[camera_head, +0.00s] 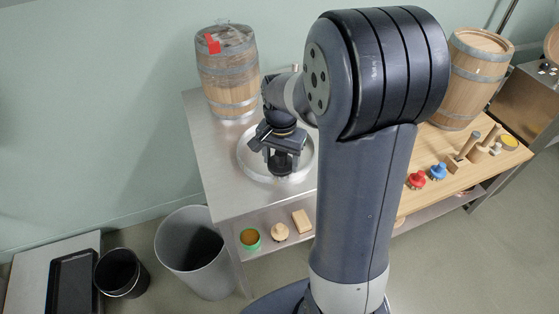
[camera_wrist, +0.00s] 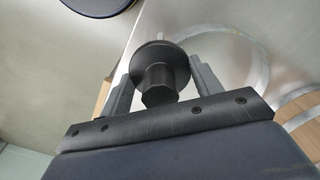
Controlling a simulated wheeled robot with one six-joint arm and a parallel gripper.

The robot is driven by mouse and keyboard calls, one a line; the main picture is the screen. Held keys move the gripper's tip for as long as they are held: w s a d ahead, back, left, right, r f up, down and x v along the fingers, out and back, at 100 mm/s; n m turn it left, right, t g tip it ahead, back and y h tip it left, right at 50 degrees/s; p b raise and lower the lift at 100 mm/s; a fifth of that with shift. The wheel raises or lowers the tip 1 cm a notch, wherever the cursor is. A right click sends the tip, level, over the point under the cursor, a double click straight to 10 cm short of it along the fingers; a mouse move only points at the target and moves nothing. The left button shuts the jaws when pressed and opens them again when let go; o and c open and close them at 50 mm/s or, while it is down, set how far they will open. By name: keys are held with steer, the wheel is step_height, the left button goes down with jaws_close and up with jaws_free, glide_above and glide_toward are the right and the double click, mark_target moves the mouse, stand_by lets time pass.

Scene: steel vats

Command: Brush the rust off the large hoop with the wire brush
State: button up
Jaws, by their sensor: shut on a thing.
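The large hoop (camera_head: 243,160) is a pale metal ring lying flat on the steel worktop; its curve also shows in the wrist view (camera_wrist: 264,62). My gripper (camera_head: 281,160) is over the inside of the ring, pointing down. In the wrist view my gripper (camera_wrist: 162,85) is shut on a black piece with a round flange and a faceted end (camera_wrist: 160,82); it looks like the handle of the wire brush. The bristles are hidden, so I cannot tell whether they touch anything. Rust on the hoop cannot be made out. My arm hides the worktop to the right.
A barrel with red tape (camera_head: 228,70) stands behind the hoop; another barrel (camera_head: 470,80) stands at right. Red (camera_head: 416,180) and blue (camera_head: 438,171) knobbed tools are on the wooden top. A grey bin (camera_head: 193,252) and black bucket (camera_head: 121,274) stand on the floor at left.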

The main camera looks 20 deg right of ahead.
step_height(320, 180, up, 2)
steer(key=shift+w+a+p, duration=0.1)
steer(key=shift+a+p, duration=0.05)
steer(key=shift+p, duration=0.4)
steer(key=shift+r+p, duration=1.3)
steer(key=shift+r, duration=0.3)
